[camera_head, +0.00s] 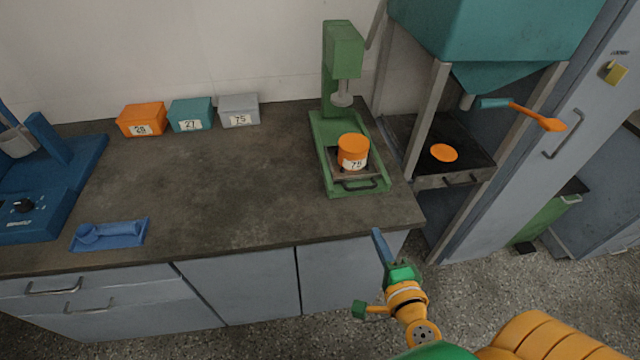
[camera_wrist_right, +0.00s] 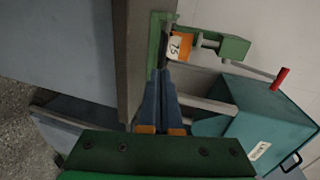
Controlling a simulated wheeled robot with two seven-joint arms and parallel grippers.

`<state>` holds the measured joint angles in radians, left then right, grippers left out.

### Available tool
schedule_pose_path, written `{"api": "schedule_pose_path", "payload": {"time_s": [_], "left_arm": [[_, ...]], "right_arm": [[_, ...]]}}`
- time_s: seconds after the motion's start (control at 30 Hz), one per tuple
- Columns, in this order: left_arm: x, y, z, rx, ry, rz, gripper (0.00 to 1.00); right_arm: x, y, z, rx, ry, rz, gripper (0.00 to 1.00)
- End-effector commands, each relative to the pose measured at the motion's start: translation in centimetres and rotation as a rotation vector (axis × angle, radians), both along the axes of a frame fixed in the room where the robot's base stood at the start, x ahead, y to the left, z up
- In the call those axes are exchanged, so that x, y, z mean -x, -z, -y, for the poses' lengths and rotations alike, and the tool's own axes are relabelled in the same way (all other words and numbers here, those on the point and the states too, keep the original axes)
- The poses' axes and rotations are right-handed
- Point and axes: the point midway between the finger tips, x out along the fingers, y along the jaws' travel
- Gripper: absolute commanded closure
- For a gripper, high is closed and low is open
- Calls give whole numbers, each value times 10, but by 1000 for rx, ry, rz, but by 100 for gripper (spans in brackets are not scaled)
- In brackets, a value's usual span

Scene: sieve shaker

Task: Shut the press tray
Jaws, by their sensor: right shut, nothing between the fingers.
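The green press (camera_head: 342,55) stands at the right end of the counter. Its press tray (camera_head: 340,172), a small plate with a dark handle (camera_head: 360,184), sits at the front of the green base, out in front of the press head. An orange cup (camera_head: 352,146) with a numbered white label stands on the tray. My right gripper (camera_head: 379,238) is shut and empty, in front of the counter edge, below and apart from the tray handle. In the right wrist view its blue fingers (camera_wrist_right: 160,78) point toward the press and the orange cup (camera_wrist_right: 180,45). My left gripper is not in view.
Orange (camera_head: 142,120), teal (camera_head: 190,115) and grey (camera_head: 238,111) numbered bins line the wall. A teal hopper on a frame (camera_head: 490,35) stands right of the press. A blue machine (camera_head: 45,180) and a blue dish (camera_head: 110,235) are at left. The counter's middle is clear.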

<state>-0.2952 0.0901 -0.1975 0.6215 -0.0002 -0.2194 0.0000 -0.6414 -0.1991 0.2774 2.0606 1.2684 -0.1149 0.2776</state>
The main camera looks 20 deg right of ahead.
Motion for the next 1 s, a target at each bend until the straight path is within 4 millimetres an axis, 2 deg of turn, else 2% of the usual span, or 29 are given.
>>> {"api": "schedule_pose_path", "payload": {"time_s": [0.07, 0.17, 0.47, 0.7, 0.83, 1.0], "left_arm": [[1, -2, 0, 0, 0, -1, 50], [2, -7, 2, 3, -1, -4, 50], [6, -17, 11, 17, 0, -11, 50], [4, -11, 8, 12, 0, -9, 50], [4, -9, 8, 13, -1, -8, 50], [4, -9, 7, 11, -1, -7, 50]], "right_arm": [[-2, -7, 3, -11, 12, 20, 100], [-14, -7, 6, -13, 12, 24, 100], [-76, 7, 20, -12, 9, 24, 100], [-118, 19, 31, -12, 10, 20, 100], [-130, 22, 34, -10, 10, 19, 100], [-134, 22, 35, -10, 10, 19, 100]]}}
